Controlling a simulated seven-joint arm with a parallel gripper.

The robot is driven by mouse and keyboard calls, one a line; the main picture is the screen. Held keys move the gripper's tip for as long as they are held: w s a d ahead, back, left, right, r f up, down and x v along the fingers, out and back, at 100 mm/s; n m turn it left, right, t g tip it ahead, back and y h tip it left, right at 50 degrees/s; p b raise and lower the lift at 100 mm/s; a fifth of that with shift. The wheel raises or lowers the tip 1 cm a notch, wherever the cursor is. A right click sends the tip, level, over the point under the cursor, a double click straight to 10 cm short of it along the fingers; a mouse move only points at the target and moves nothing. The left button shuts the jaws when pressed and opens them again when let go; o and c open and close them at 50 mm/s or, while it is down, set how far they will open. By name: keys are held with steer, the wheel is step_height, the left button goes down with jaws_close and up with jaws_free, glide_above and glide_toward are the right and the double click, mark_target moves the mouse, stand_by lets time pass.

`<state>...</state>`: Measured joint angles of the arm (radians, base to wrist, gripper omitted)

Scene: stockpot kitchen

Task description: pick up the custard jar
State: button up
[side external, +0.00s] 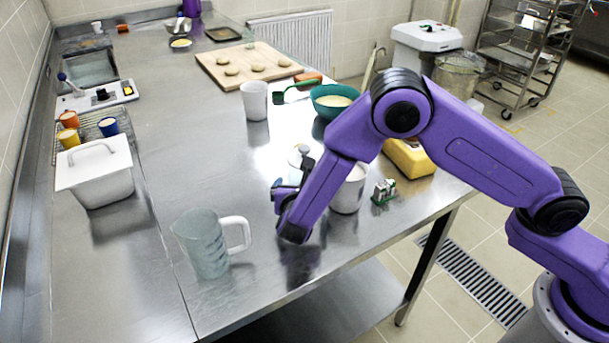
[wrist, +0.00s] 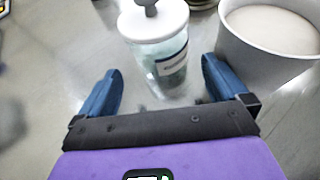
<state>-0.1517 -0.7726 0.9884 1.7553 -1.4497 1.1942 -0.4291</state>
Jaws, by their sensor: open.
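A clear glass jar (wrist: 165,62) with a white lid, a grey knob and a dark-edged label stands upright in the wrist view; I cannot read the label. Its lower part looks greenish. In the side view the jar (side external: 298,154) is mostly hidden behind my gripper (side external: 289,180). In the wrist view my gripper (wrist: 162,70) is open, with a blue finger to each side of the jar's lower part. The jar appears just ahead of the gap, and I see no contact. A white tub (wrist: 270,38) with pale contents stands close to the right finger.
The white tub (side external: 348,190) is right of my gripper, with a small green-and-metal item (side external: 383,192) beside it. A measuring jug (side external: 206,243) stands front left. A white mug (side external: 255,101) and green bowl (side external: 331,101) are farther back.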

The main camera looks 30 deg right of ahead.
steer(key=shift+x, duration=4)
steer(key=c, duration=1)
steer(key=shift+r, duration=0.1)
